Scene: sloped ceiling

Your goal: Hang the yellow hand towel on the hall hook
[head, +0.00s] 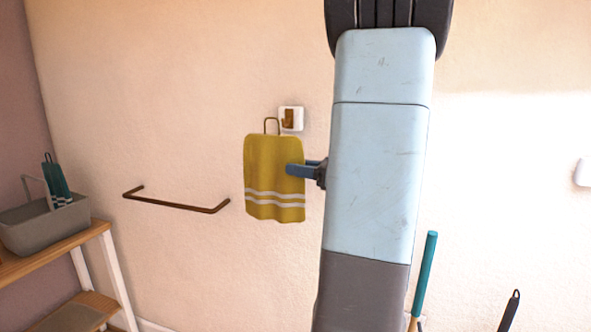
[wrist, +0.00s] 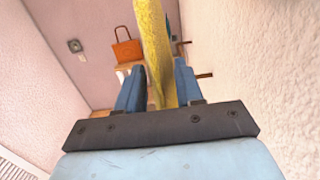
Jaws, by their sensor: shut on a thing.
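The yellow hand towel (head: 273,170) has white stripes near its lower edge and a thin brown loop at its top. My gripper (head: 304,170) is shut on the towel's right edge, and the towel hangs upright. In the wrist view the towel (wrist: 154,45) shows edge-on between the two blue fingers (wrist: 158,88). The hall hook (head: 288,117) is brown on a white wall plate. The towel's loop shows just left of the plate, apart from the hook in the picture. Their difference in depth from the wall is hard to tell.
A brown towel rail (head: 175,204) is on the wall at lower left. A wooden shelf unit (head: 60,252) at left holds a grey basket (head: 40,225) with a teal cloth. A teal-handled tool (head: 424,275) stands at lower right. An orange-brown handled bag (wrist: 127,50) shows in the wrist view.

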